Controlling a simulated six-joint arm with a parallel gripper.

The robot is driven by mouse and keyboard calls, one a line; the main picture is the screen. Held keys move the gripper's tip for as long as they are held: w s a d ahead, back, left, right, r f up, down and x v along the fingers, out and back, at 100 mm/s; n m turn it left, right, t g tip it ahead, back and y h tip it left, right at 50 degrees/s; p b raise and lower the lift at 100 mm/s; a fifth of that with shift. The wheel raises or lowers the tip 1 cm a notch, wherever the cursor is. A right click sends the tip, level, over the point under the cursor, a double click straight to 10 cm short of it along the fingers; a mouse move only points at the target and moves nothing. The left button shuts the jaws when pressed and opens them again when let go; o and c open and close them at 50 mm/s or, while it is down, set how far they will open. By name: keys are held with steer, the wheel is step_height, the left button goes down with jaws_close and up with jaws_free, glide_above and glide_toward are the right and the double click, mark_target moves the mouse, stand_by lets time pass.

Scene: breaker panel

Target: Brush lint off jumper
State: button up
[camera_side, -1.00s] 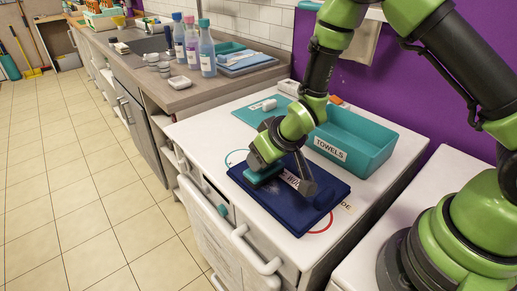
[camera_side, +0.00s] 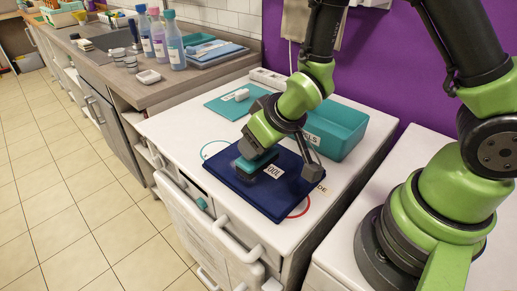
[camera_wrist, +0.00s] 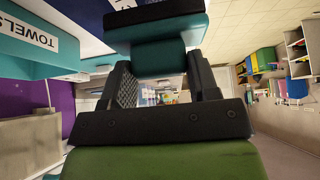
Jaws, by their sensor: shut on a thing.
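The folded dark blue jumper (camera_side: 270,200) lies flat on the white cabinet top, with a white printed label (camera_side: 274,171) on it. My gripper (camera_wrist: 160,75) is shut on a teal block-shaped brush (camera_wrist: 158,58); it also shows in the side view (camera_side: 257,164). The brush is over the left middle part of the jumper. I cannot tell whether it touches the cloth. My gripper hides part of the jumper and label. I cannot make out lint.
A teal towels tray (camera_side: 340,130) stands behind the jumper, close to my gripper. A flat teal mat (camera_side: 222,105) with a small white object (camera_side: 242,95) lies at the back left. Bottles (camera_side: 174,45) stand on the far counter. Red and blue curved marks show around the jumper.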

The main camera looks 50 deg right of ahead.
steer(key=shift+r, duration=2)
